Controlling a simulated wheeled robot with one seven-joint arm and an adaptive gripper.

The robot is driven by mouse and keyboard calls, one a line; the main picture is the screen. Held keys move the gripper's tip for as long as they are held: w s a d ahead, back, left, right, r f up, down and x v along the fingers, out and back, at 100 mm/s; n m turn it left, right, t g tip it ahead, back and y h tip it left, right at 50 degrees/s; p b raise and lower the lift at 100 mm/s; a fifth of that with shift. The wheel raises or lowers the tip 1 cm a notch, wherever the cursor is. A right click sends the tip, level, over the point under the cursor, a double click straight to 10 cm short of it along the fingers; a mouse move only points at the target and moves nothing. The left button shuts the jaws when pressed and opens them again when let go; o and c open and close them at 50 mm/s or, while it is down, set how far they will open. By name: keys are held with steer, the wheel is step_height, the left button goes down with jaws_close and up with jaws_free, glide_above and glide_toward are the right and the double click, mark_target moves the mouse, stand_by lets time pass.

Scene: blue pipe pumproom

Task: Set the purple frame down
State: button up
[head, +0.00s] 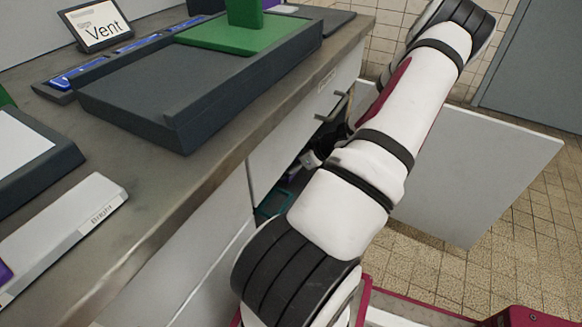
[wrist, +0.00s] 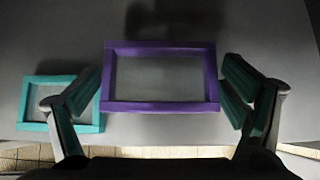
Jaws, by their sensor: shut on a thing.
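The purple frame (wrist: 160,107) is a rectangular open frame in the middle of the wrist view, over a grey surface (wrist: 240,40). My gripper (wrist: 162,76) is shut on it, with one finger at its left side and one at its right. I cannot tell whether the frame touches the surface. In the head view my arm reaches down beside the counter to an open cabinet, and my gripper is mostly hidden there.
A teal frame (wrist: 38,127) lies left of the purple one, partly behind my left finger; teal also shows inside the cabinet (head: 270,204). An open white door (head: 470,185) stands right of my arm. The counter (head: 215,165) holds a dark tray (head: 150,105) and a Vent sign (head: 97,27).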

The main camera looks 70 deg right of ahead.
steer(key=shift+w+d+f, duration=0.1)
steer(key=shift+w+d, duration=0.15)
steer(key=shift+d, duration=0.6)
steer(key=shift+f+b, duration=1.05)
steer(key=shift+f, duration=0.7)
steer(key=shift+f, duration=0.15)
steer(key=o, duration=1)
steer(key=shift+o, duration=0.2)
steer(key=d+p+v, duration=0.1)
steer(key=p+v, duration=0.3)
steer(key=v, duration=0.8)
steer(key=shift+a, duration=0.5)
